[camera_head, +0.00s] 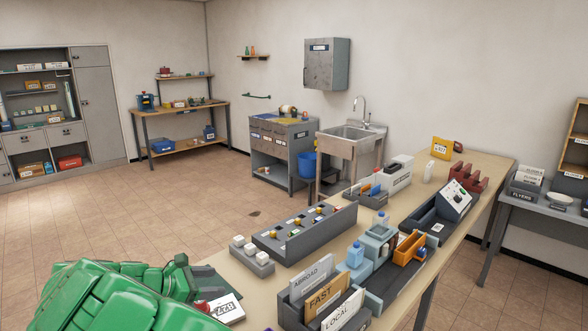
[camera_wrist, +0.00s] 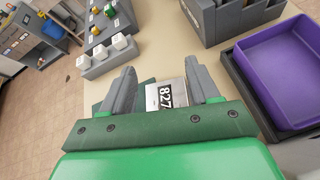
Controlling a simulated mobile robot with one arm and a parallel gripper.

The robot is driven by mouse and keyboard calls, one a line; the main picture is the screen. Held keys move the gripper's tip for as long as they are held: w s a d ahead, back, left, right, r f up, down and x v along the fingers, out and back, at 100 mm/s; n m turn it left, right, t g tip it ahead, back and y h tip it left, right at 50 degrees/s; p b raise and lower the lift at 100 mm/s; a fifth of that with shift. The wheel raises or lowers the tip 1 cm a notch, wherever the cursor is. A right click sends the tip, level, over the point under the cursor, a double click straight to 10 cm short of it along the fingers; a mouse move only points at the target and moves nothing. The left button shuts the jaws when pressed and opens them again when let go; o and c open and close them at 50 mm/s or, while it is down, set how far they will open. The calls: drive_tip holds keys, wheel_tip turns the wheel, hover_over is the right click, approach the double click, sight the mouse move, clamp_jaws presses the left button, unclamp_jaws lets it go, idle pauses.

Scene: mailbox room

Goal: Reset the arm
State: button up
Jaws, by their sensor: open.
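My gripper (camera_wrist: 158,84) is open in the wrist view, its two grey fingers spread apart on the green palm. A white card or box marked "827" (camera_wrist: 167,94) shows between and beyond the fingers. I cannot tell how far the fingertips are from it. In the head view my green arm (camera_head: 110,295) fills the lower left. The white "827" item (camera_head: 226,309) lies on the table just right of the arm, with a red part beside it. The fingers are not clear in the head view.
The long table (camera_head: 215,263) carries a block of white cubes (camera_head: 252,255), a grey panel with knobs (camera_head: 305,233) and a mail sorter (camera_head: 322,299). A purple tray (camera_wrist: 285,65) is right of my gripper. The tiled floor (camera_head: 130,215) left of the table is clear.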

drive_tip(key=s+d+r+m+g+y, duration=0.1)
drive_tip(key=s+d+r+m+g, duration=0.2)
drive_tip(key=d, duration=0.7)
drive_tip(key=s+d+r+m+g, duration=0.25)
drive_tip(key=d+m, duration=0.35)
drive_tip(key=d, duration=0.5)
drive_tip(key=s+d+r+m+g+y, duration=0.1)
drive_tip(key=d+r+m+g, duration=0.2)
drive_tip(key=d, duration=0.7)
drive_tip(key=s+d+m+y, duration=0.2)
drive_tip(key=s+m, duration=0.1)
drive_tip(key=s, duration=0.7)
drive_tip(key=s+d+f+m+g+y, duration=0.1)
drive_tip(key=s+d+m+y, duration=0.1)
drive_tip(key=s, duration=0.9)
drive_tip(key=s+d+m+y, duration=0.2)
drive_tip(key=s+m, duration=0.4)
drive_tip(key=s, duration=0.4)
drive_tip(key=shift+s+f+y, duration=0.15)
drive_tip(key=shift+f+y, duration=0.2)
drive_tip(key=shift+y, duration=0.45)
